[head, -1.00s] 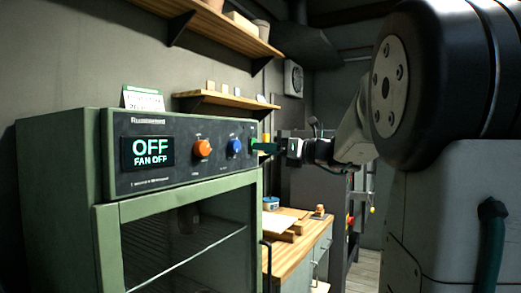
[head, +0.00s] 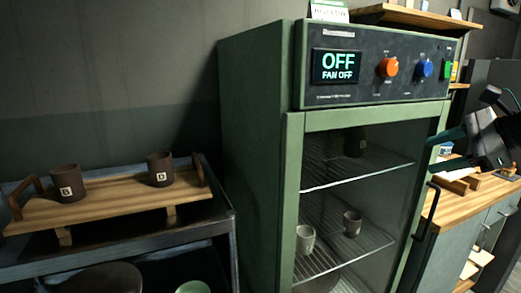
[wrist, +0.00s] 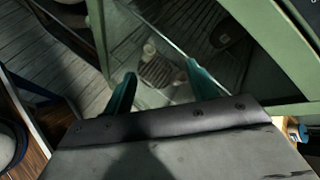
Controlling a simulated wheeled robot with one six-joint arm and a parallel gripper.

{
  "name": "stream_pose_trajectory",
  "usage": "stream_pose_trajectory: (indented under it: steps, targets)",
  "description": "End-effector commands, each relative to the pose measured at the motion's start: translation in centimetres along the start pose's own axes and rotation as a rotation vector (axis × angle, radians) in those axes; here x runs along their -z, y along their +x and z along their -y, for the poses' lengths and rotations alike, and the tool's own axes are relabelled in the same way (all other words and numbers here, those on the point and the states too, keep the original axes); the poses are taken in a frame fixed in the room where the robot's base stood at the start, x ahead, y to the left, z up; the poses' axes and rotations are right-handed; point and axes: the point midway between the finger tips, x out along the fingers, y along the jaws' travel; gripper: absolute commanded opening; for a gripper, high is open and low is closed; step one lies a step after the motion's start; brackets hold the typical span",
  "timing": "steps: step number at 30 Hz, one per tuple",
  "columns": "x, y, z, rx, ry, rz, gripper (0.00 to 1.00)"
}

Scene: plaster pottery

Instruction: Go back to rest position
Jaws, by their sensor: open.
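My gripper (head: 440,149) is at the right of the head view, beside the right front edge of the green drying cabinet (head: 250,150). Its teal fingers are apart with nothing between them, and they also show in the wrist view (wrist: 158,82). The cabinet's glass door appears shut. Its display (head: 337,67) reads OFF and FAN OFF. An orange knob (head: 389,67), a blue knob (head: 424,68) and a green switch (head: 447,68) sit on the panel. Through the glass I see a dark cup (head: 355,142) above, and a pale cup (head: 305,240) and another cup (head: 352,223) below.
At left, a dark cart (head: 225,222) bears a wooden tray (head: 112,204) with two brown cups (head: 68,183) marked B. A wooden counter (head: 490,195) stands right of the cabinet, near my gripper. The door's dark handle (head: 430,205) sticks out.

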Motion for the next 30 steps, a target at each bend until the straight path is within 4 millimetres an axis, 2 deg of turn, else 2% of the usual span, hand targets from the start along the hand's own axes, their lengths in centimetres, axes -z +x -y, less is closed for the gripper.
stream_pose_trajectory:
  steps: [1,3,6,9,12,15,18,22,30]
  targets:
    - [-0.8,1.3,-3.8,-0.118,-0.166,-0.042,0.58]
    - [-1.2,2.3,-9.0,-0.294,-0.422,-0.090,0.58]
    - [-1.3,2.5,-16.0,-0.556,-0.802,-0.120,0.58]
    - [-0.9,1.6,-21.6,-0.793,-1.155,-0.120,0.58]
    - [-0.5,0.6,-25.0,-0.962,-1.420,-0.117,0.58]
    - [-0.6,0.1,-26.9,-1.037,-1.569,-0.123,0.58]
    - [-1.6,0.2,-27.8,-1.036,-1.651,-0.110,0.58]
    - [-2.6,0.5,-28.0,-1.022,-1.699,-0.097,0.58]
    - [-2.7,0.6,-28.0,-1.023,-1.702,-0.092,0.58]
